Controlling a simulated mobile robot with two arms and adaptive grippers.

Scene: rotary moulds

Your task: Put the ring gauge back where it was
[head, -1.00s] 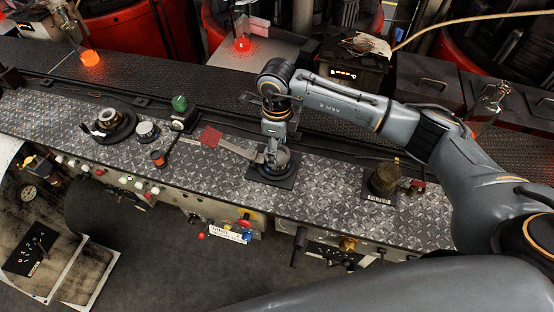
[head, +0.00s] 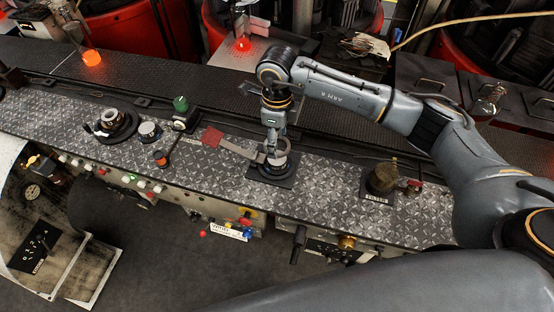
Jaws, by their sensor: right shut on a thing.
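My right gripper (head: 271,141) reaches down from its arm over the dark round stand (head: 276,171) on a square black base in the middle of the bench. It is shut on a grey metal ring, which I take for the ring gauge (head: 284,145). The ring is just above the stand's pale top; whether it still touches the stand I cannot tell. The gripper's fingers partly hide the ring. My left gripper is not in view.
A flat handle with a red end (head: 212,137) lies left of the stand. A dark round fixture (head: 116,124) and a small gauge (head: 149,131) are at left. Bare bench plate (head: 325,178) lies between stand and cylinder.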

